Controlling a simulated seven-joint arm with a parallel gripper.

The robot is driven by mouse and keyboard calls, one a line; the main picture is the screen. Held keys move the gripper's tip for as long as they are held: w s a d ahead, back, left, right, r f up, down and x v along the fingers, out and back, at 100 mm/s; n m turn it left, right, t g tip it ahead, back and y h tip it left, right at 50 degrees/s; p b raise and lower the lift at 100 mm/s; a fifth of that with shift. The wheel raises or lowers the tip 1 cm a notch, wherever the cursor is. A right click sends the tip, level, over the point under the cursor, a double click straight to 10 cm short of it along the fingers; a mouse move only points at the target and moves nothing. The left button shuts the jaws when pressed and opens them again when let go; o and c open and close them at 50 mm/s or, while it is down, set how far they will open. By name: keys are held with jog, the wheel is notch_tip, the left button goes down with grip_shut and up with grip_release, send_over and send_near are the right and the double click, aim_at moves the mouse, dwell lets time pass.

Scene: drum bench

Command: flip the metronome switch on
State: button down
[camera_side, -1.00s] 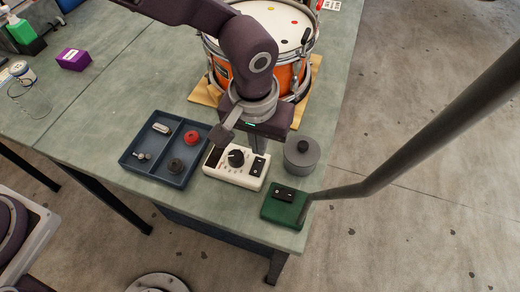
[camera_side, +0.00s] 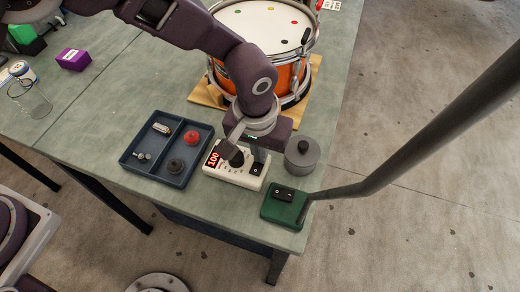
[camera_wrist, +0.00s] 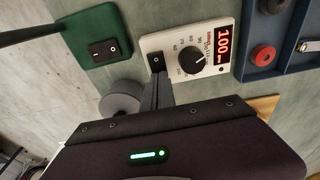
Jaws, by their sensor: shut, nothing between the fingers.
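The white metronome (camera_side: 233,176) sits near the table's front edge. Its red display (camera_side: 213,159) is lit and reads 100, also clear in the wrist view (camera_wrist: 224,44). Its black dial (camera_wrist: 199,58) shows in the wrist view, with the black rocker switch (camera_wrist: 156,62) beside it. My gripper (camera_wrist: 161,82) is shut and empty, its fingertips close to the switch; I cannot tell whether they touch it. In the side view my gripper (camera_side: 234,157) hides part of the dial and the metronome's top.
A green box (camera_side: 284,213) with another black rocker switch stands to the right, a grey lidded pot (camera_side: 302,158) behind it. A blue divided tray (camera_side: 139,169) with small parts lies to the left. An orange drum (camera_side: 225,82) stands behind. A dark bar crosses the right.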

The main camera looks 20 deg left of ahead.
jog(key=shift+s+r, duration=0.2)
jog(key=shift+s, duration=0.55)
jog(key=shift+r, duration=0.1)
notch_tip(320, 180, up, 14)
jog(key=w, duration=0.1)
jog(key=shift+w, duration=0.35)
